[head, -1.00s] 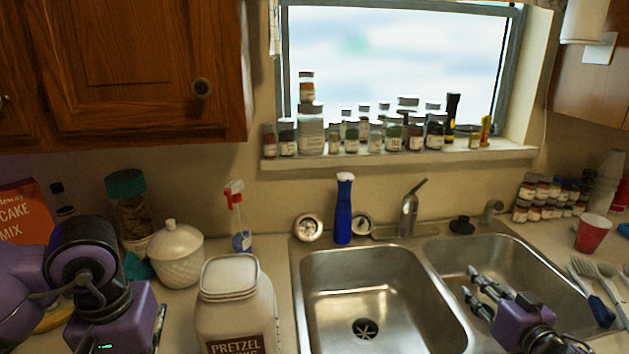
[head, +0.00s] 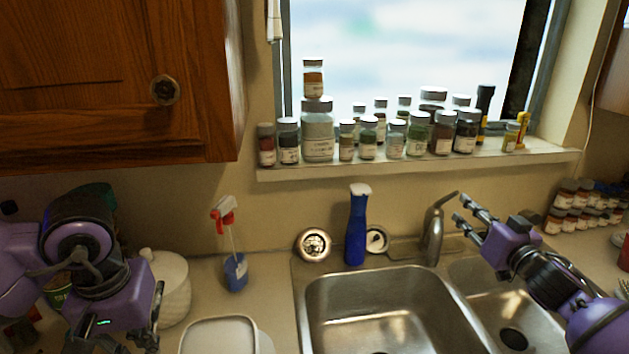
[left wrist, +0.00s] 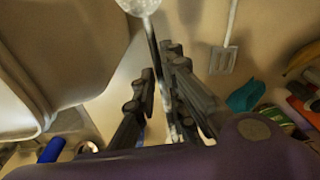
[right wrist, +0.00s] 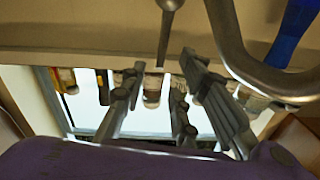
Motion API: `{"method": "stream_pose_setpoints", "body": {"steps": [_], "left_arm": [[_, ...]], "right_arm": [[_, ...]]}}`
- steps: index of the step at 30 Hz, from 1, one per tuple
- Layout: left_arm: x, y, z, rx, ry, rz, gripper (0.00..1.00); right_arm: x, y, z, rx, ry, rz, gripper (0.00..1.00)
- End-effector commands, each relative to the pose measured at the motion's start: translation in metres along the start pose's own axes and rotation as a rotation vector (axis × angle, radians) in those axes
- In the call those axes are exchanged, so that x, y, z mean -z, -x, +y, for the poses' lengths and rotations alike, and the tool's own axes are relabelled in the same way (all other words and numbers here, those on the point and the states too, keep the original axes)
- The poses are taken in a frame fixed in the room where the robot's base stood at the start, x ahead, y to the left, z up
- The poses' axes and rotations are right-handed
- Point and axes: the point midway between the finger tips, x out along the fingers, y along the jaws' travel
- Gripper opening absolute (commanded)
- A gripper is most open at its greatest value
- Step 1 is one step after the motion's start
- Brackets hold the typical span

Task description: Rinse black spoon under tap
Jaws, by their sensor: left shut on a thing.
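In the left wrist view my left gripper (left wrist: 160,95) is shut on the thin dark handle of a spoon-like utensil (left wrist: 152,35). Its rounded end looks pale and speckled and is cut off at the top edge. In the head view the left gripper (head: 158,305) is at the lower left, beside the white lidded jar; the spoon cannot be made out there. My right gripper (head: 467,212) is open and empty beside the tap (head: 433,235). In the right wrist view the tap's lever (right wrist: 168,25) lies ahead of the spread fingers (right wrist: 160,95). No water shows.
A blue bottle (head: 357,228) stands behind the left basin (head: 312,300), left of the tap. A spray bottle (head: 235,270) and white lidded jar (head: 172,285) stand left of the sink. Several spice jars (head: 418,133) line the windowsill.

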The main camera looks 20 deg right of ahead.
Motion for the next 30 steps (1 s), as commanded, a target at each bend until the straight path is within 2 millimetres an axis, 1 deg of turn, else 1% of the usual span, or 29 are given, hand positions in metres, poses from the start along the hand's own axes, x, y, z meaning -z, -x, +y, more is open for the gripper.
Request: {"method": "stream_pose_setpoints", "body": {"steps": [1, 6, 9, 12, 18, 25, 26, 30], "left_arm": [[0.0, 0.002, 0.0, 0.0, 0.0, 0.003, 0.0], [0.001, 0.002, 0.0, 0.0, 0.0, 0.004, 0.0], [0.0, 0.002, 0.0, 0.0, 0.0, 0.004, 0.0], [0.001, 0.007, 0.0, 0.0, 0.0, 0.012, 0.0], [0.001, 0.009, 0.0, 0.0, 0.0, 0.016, 0.0], [0.001, 0.009, 0.0, 0.0, 0.0, 0.015, 0.0], [0.001, 0.009, 0.0, 0.0, 0.0, 0.015, 0.0], [0.001, 0.009, 0.0, 0.0, 0.0, 0.015, 0.0]], "right_arm": [[0.003, -0.013, 0.0, 0.001, 0.003, 0.004, 0.28], [0.002, -0.046, -0.001, 0.001, 0.002, 0.003, 0.28], [0.002, -0.061, 0.0, 0.0, 0.002, 0.002, 0.28], [0.002, -0.071, 0.0, -0.001, 0.001, 0.003, 0.28], [0.001, -0.081, 0.0, 0.0, 0.001, 0.001, 0.28], [0.0, -0.081, 0.0, 0.0, 0.001, 0.0, 0.28], [0.0, -0.081, 0.0, 0.0, 0.001, 0.0, 0.26], [0.0, -0.081, 0.0, 0.0, 0.001, 0.0, 0.07]]}}
